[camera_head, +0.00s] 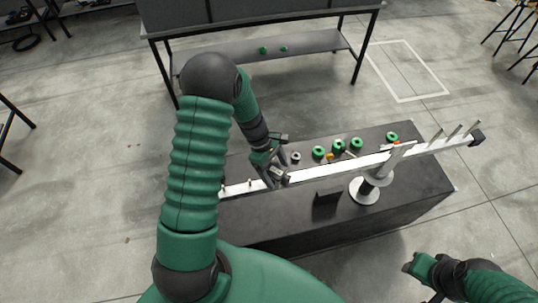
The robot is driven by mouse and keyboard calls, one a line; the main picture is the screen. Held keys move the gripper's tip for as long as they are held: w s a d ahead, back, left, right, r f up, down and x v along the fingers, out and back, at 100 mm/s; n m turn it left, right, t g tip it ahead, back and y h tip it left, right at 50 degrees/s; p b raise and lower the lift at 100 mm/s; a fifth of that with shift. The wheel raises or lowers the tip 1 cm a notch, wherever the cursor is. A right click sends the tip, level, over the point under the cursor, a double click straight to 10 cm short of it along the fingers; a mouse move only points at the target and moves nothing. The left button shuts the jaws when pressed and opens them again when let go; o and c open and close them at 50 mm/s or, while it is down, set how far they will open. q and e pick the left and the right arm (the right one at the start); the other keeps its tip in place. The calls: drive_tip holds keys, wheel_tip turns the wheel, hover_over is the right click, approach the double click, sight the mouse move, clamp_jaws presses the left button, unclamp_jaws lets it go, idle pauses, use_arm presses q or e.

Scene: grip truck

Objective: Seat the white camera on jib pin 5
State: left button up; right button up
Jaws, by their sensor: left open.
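The jib is a long white beam (335,166) that slopes up to the right above a dark bench. Upright pins stand near its right end, and shorter ones show near its left end (223,190). Pin 5 cannot be told from the others. I cannot make out a white camera for certain. My left gripper (278,171) is open at the left part of the beam, its fingers pointing down beside it. Whether it touches the beam is unclear. My right arm's end (418,268) shows small at the lower right, away from the bench; its finger state is unclear.
The dark bench (270,222) carries several green round pieces (318,152) behind the beam and a round white pivot base (364,191). A black block (477,138) sits at the beam's right end. A dark table (260,40) stands beyond, with clear floor between.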

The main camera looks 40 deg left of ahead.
use_arm(q)
drive_tip(key=b+v, duration=0.2)
drive_tip(key=v, duration=1.1)
drive_tip(key=shift+r, duration=0.4)
drive_tip(key=shift+s, duration=0.1)
drive_tip(key=s+d+f+m+t+y+b, duration=0.1)
drive_tip(key=s+d+f+m+b, duration=0.3)
drive_tip(key=m, duration=0.5)
drive_tip(key=s+d+f+m+t+y+b, duration=0.1)
drive_tip(key=s+d+f+m+y+b, duration=0.2)
drive_tip(key=s+d+f+m+b, duration=0.2)
drive_tip(key=d+f+m+b, duration=0.2)
drive_tip(key=d+f+m, duration=0.2)
drive_tip(key=m, duration=0.1)
drive_tip(key=shift+y+b, duration=0.3)
drive_tip(key=shift+b, duration=0.1)
drive_tip(key=shift+w+f, duration=0.1)
drive_tip(key=shift+f, duration=0.05)
